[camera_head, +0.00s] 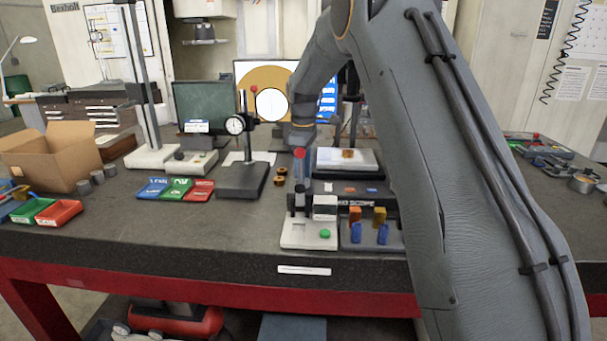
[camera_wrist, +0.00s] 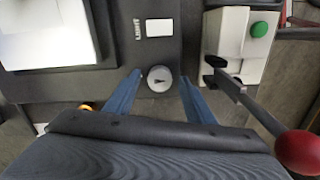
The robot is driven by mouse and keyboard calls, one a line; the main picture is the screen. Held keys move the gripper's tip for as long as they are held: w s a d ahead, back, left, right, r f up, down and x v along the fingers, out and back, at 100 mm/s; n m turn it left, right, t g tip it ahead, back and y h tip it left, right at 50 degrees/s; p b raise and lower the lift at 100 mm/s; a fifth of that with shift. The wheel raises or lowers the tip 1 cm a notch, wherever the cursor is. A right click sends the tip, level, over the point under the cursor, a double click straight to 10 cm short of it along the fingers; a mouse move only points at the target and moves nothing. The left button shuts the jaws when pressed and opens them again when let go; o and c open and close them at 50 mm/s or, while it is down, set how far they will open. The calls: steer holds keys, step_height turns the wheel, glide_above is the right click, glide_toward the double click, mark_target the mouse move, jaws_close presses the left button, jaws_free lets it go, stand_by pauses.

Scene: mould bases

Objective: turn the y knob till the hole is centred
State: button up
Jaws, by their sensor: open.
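In the wrist view, the two blue fingers of my gripper (camera_wrist: 160,96) stand apart on either side of a small round grey knob (camera_wrist: 160,78) with a dark pointer mark. No contact is clear. The knob sits on a dark panel near the word LIGHT; I cannot read a y on it. In the head view, a screen (camera_head: 242,69) behind the bench shows a tan disc (camera_head: 248,84) with a bright round hole (camera_head: 270,104). The hole appears slightly low in the disc. My arm covers part of the right side. The fingertips are hidden there.
A lever with a red ball (camera_wrist: 298,151) reaches close on the right, by a white box with a green button (camera_wrist: 259,29). A white stage plate (camera_wrist: 35,55) is at upper left. A dial gauge stand (camera_head: 241,180) and coloured trays (camera_head: 175,188) stand left of my gripper.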

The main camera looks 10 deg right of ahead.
steer(key=c, duration=1.1)
steer(key=shift+o, duration=0.2)
steer(key=shift+m, duration=0.4)
steer(key=m, duration=0.8)
steer(key=shift+w, duration=0.1)
steer(key=m, duration=0.5)
steer(key=shift+m, duration=0.4)
steer(key=m, duration=0.4)
steer(key=shift+m, duration=0.3)
